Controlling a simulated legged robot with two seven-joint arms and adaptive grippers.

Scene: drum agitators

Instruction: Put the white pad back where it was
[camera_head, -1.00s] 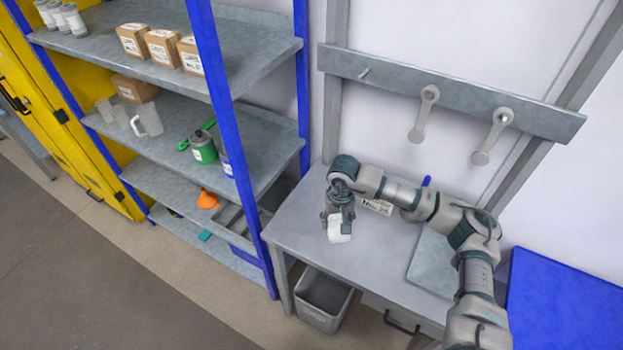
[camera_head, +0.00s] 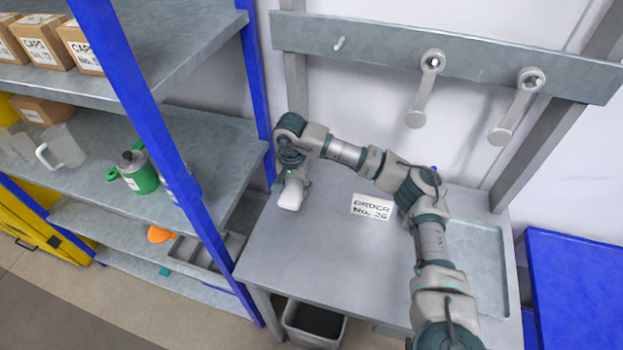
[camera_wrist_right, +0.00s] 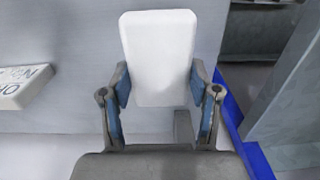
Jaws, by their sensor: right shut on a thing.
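The white pad (camera_wrist_right: 158,60) is between the two fingers of my right gripper (camera_wrist_right: 160,92) in the right wrist view, gripped near its lower part with most of it sticking out past the fingertips. In the head view the white pad (camera_head: 291,194) hangs below my right gripper (camera_head: 294,180), over the left part of the grey workbench (camera_head: 300,245), near the blue shelf post. I cannot tell whether the pad touches the bench top. My left gripper does not show.
A white order sign (camera_head: 372,207) stands on the bench, right of the gripper. A blue-posted shelf (camera_head: 215,140) with boxes and a green can (camera_head: 139,175) is close on the left. A wall rail (camera_head: 380,52) holds two hanging grey agitators (camera_head: 424,90). A grey bin (camera_head: 313,325) is below.

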